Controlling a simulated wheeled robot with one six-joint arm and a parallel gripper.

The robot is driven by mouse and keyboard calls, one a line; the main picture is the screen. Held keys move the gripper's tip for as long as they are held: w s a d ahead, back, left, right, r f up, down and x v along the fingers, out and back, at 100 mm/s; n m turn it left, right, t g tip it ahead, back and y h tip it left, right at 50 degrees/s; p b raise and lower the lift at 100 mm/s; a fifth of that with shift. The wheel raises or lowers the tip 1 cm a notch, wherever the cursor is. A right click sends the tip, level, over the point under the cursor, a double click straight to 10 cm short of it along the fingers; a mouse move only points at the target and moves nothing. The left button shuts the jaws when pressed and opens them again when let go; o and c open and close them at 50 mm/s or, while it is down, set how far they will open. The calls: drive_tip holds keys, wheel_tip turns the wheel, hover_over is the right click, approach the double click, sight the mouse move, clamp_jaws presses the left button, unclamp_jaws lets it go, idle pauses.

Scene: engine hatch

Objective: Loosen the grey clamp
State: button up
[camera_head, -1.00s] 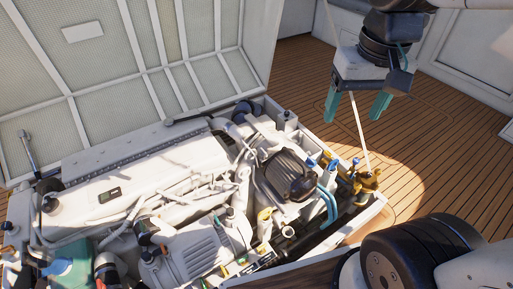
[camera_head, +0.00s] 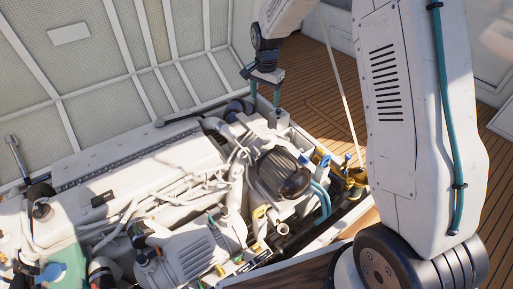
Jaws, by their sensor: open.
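My gripper (camera_head: 265,97) hangs over the far right corner of the engine bay, with its two teal fingers pointing down. The fingers are apart and nothing shows between them. Just below the right finger is a small pale grey fitting (camera_head: 281,118) on the bay's corner; I cannot tell whether the finger touches it. I cannot pick out the grey clamp with certainty; it is too small to tell or hidden near the gripper. The white engine (camera_head: 150,165) fills the open hatch.
The raised hatch lid (camera_head: 110,60) stands behind the engine, close to my gripper's left. Dark hoses (camera_head: 238,108) lie beside the gripper. A black round cap (camera_head: 294,186), blue pipes (camera_head: 321,200) and brass fittings (camera_head: 355,177) are nearer. Wooden deck (camera_head: 310,85) lies clear beyond.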

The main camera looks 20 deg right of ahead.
sight(256, 149)
drive_tip(key=w+f+m, duration=0.1)
drive_tip(key=w+f, duration=0.1)
drive_tip(key=f, duration=0.8)
drive_tip(key=w+f+m, duration=0.1)
drive_tip(key=w+f, duration=0.1)
drive_tip(key=f, duration=0.9)
drive_tip(key=w+a+f+m, duration=0.1)
drive_tip(key=w+f+m, duration=0.1)
drive_tip(key=f, duration=0.9)
drive_tip(key=shift+w+f, duration=0.15)
drive_tip(key=shift+w, duration=0.25)
drive_tip(key=c, duration=1)
